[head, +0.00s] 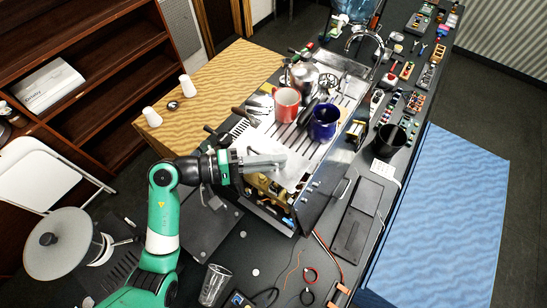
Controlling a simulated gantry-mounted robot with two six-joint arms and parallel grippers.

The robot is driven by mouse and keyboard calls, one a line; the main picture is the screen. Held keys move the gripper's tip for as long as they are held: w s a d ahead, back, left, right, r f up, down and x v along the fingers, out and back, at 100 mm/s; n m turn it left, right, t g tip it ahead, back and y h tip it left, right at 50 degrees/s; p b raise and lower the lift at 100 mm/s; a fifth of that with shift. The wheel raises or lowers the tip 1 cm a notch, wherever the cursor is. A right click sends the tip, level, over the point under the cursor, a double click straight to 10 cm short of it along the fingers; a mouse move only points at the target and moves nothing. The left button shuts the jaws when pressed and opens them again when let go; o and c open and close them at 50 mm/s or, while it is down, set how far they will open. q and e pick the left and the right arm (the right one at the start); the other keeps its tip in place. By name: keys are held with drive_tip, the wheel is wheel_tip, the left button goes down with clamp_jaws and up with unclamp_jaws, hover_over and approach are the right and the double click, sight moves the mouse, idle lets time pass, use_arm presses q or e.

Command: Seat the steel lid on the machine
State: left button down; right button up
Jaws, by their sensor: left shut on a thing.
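The machine (313,212) stands open near the middle of the head view, with brass-coloured parts (262,190) showing inside it. The steel lid (292,175) is a pale flat panel over the machine's far left part. My left gripper (272,161) reaches in from the left and is shut on the lid by its near side. The fingers cover part of the lid, and I cannot tell whether the lid touches the machine. My right gripper is not in view.
A red mug (286,108) and a blue mug (324,124) stand on the slatted drainer just behind the lid. A black cup (389,140) stands to the right. A dark grey panel (357,222) lies right of the machine.

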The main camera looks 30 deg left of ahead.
use_arm(q)
drive_tip(key=shift+s+d+f, duration=0.1)
drive_tip(key=shift+s+f, duration=0.05)
drive_tip(key=shift+f, duration=0.1)
wheel_tip(320, 180, down, 7)
drive_tip(key=b, duration=0.5)
drive_tip(key=shift+r, duration=0.2)
drive_tip(key=c, duration=0.8)
unclamp_jaws()
drive_tip(key=b+v, duration=0.2)
drive_tip(key=v, duration=0.9)
drive_tip(key=shift+s+a+r, duration=0.15)
drive_tip(key=shift+a, duration=0.1)
